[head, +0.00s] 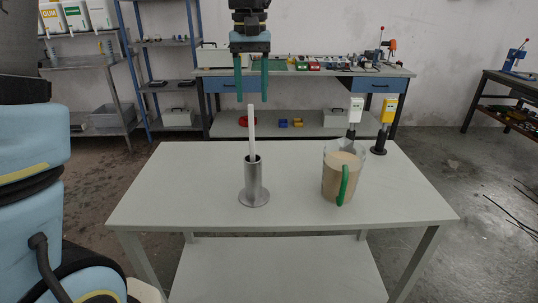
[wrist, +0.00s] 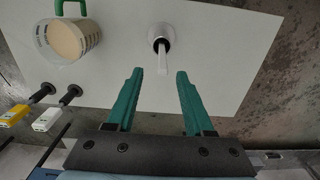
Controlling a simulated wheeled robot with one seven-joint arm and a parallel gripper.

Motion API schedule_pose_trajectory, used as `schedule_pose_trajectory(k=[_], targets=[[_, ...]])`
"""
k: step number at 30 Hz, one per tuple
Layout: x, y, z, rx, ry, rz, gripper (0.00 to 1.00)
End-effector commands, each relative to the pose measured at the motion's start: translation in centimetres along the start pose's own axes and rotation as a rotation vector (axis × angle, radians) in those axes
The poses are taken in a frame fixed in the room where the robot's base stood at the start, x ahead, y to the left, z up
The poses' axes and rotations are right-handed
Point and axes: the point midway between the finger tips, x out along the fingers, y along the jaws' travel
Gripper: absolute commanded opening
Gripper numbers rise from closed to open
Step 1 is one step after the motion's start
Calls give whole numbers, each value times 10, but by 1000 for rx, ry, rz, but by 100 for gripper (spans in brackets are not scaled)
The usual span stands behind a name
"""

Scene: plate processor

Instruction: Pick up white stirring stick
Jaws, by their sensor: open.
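The white stirring stick (head: 252,132) stands upright in a grey metal cylindrical holder (head: 254,187) on the table, left of the table's middle. In the wrist view the stick (wrist: 162,62) rises from the holder (wrist: 161,33) toward the camera. Its top end lies near the gap between my fingertips, slightly ahead of them. My gripper (head: 252,98) is open and empty, pointing down above the stick. Its green fingers stand apart in the wrist view (wrist: 159,72), with nothing between them. The lower part of the stick is hidden inside the holder.
A clear jug of beige liquid with a green handle (head: 341,174) stands right of the holder. Yellow (head: 388,110) and white (head: 355,109) devices on black stands are at the table's back right. The white table (head: 170,200) is clear on the left and front.

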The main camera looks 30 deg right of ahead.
Motion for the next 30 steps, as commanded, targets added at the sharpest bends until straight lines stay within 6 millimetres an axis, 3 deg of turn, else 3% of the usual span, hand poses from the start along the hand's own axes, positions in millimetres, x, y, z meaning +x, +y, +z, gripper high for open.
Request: schedule_pose_trajectory(k=[30], targets=[[107,-5,-1,0,-1,1,52]])
